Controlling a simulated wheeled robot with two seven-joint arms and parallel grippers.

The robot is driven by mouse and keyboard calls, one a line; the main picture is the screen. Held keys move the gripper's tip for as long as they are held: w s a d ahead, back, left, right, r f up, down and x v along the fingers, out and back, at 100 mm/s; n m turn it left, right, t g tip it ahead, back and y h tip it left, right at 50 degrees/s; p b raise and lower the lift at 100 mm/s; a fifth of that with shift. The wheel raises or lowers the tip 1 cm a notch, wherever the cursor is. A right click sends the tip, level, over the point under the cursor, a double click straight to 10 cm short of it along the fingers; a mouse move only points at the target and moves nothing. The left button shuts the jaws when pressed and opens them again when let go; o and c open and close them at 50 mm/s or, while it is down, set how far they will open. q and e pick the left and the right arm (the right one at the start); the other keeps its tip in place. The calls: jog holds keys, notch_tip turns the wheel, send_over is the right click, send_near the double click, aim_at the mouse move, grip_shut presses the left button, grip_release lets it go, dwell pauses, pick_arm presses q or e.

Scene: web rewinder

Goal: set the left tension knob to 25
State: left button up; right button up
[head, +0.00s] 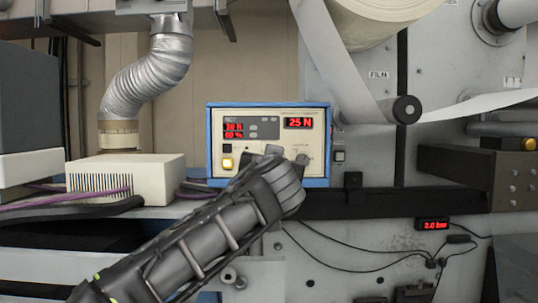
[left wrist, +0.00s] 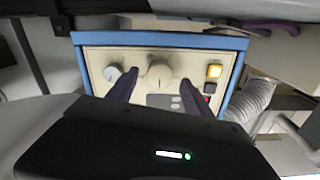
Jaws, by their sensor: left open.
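The control box (head: 216,116) has a blue frame and a cream front. Its large red display (head: 299,122) reads 25 N. The smaller display (head: 233,127) at left seems to read 20 N, with a 60 % line below. My left gripper (head: 283,160) is in front of the box's lower part and hides the left knob in the head view. In the left wrist view, which is turned over, my left gripper (left wrist: 159,77) is open. Its dark fingers stand on either side of the left knob (left wrist: 160,75), with visible gaps; contact cannot be told. The right knob (left wrist: 112,73) lies outside the fingers.
A lit yellow button (head: 227,162) is at the box's lower left. A vented cream housing (head: 120,175) with a silver duct (head: 150,75) stands to the left. A film roll (head: 375,20) and roller (head: 406,109) are at upper right. Cables hang below the dark rail.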

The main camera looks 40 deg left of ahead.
pick_arm(q)
jog(key=shift+w+a, duration=0.35)
jog(key=shift+w, duration=0.05)
grip_shut()
dwell(0.4)
